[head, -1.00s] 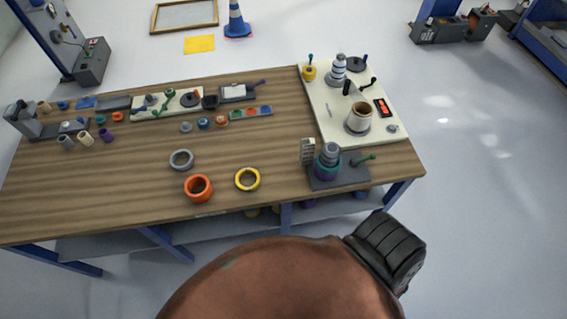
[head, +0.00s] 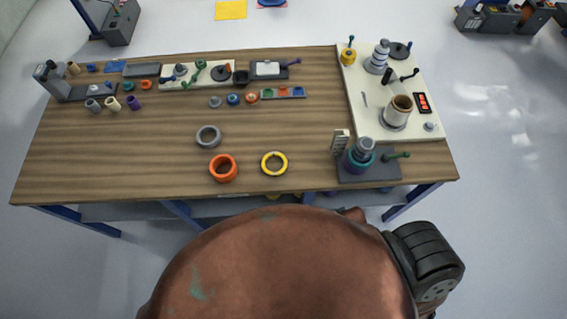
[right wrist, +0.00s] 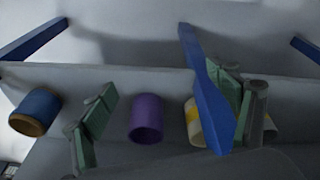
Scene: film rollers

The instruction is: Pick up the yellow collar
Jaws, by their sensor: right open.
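The yellow collar (head: 275,173) is a flat ring lying on the wooden table near its front edge, in the head view. It lies right of a thicker orange ring (head: 223,177) and lower right of a grey ring (head: 208,144). The yellow collar does not show in the right wrist view. My right gripper (right wrist: 165,120) shows there with its green-padded fingers wide apart and nothing held. It faces the area of the shelf under the table, away from the collar. My left gripper is in no view.
A grey fixture (head: 369,171) with a purple and teal stack stands right of the collar. A cream board (head: 359,88) carries more parts. In the right wrist view, a purple cylinder (right wrist: 146,119), a blue cylinder (right wrist: 37,109) and a blue table leg (right wrist: 205,90) show near my fingers.

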